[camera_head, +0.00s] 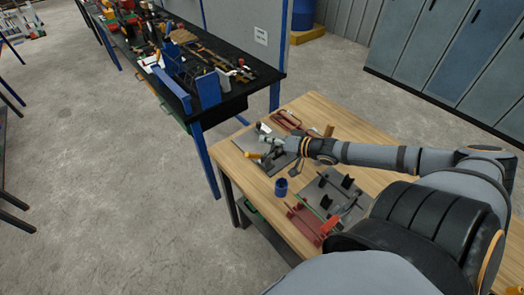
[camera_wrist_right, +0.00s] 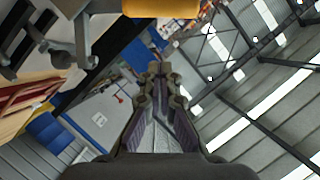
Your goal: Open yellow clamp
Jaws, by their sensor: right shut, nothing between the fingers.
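The yellow clamp shows as a small yellow handle (camera_head: 253,155) at the left edge of a grey plate on the wooden table. In the right wrist view a yellow block (camera_wrist_right: 160,8), which looks like the clamp's handle, is at the top edge, cut off by the frame. Grey metal parts (camera_wrist_right: 78,42) stand to its left. My right gripper (camera_head: 268,143) is over the grey plate, close to the yellow handle. In the wrist view its fingertips (camera_wrist_right: 160,70) meet, with nothing between them, apart from the yellow block. My left gripper is out of view.
On the wooden table (camera_head: 310,107) are a blue cup (camera_head: 281,187), a second grey plate (camera_head: 322,187) with black fixtures, and red clamp-like pieces (camera_head: 305,222). A black workbench (camera_head: 262,75) with tools stands behind left. Grey lockers (camera_head: 425,45) line the back right.

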